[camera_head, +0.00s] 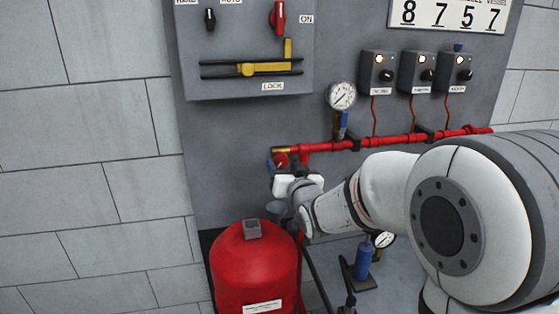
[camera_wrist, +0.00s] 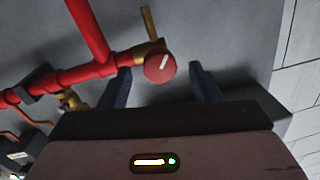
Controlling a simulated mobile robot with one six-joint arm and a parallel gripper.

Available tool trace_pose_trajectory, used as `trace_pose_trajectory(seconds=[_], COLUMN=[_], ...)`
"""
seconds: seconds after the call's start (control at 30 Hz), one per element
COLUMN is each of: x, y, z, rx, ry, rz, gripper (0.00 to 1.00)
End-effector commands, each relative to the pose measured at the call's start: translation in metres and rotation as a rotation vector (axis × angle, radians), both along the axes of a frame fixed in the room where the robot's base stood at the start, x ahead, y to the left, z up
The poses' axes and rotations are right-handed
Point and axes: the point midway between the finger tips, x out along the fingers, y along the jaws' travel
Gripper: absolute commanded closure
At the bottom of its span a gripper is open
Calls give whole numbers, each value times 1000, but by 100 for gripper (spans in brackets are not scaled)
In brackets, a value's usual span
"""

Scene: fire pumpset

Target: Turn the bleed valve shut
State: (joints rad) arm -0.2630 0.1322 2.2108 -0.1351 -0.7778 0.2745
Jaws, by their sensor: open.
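The bleed valve appears as a round red knob (camera_wrist: 160,68) with a white mark, on a brass fitting (camera_wrist: 148,47) at the end of the red pipe. My gripper (camera_wrist: 159,70) is open in the wrist view, with one blue-grey finger on each side of the knob. Gaps show between the knob and both fingers, wider on the right. In the head view my gripper (camera_head: 277,166) is at the left end of the red pipe, just below its brass end (camera_head: 282,150). It hides most of the knob there.
A red tank (camera_head: 255,270) stands below my gripper. A gauge (camera_head: 341,95) and a grey panel with a yellow lock slider (camera_head: 262,69) are above. Several switch boxes (camera_head: 377,72) are at the right. The red pipe (camera_head: 385,142) runs right along the wall.

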Motion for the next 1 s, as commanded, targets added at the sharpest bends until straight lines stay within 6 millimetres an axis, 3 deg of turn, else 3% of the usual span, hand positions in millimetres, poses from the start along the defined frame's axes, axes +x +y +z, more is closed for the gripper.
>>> trace_pose_trajectory(seconds=[0.23, 0.6, 1.0], x=[28, 34, 34], y=[10, 12, 11], z=[1, 0, 0], rx=[0, 0, 0], ry=[1, 1, 1], rz=[0, -2, -2], gripper=[43, 43, 75])
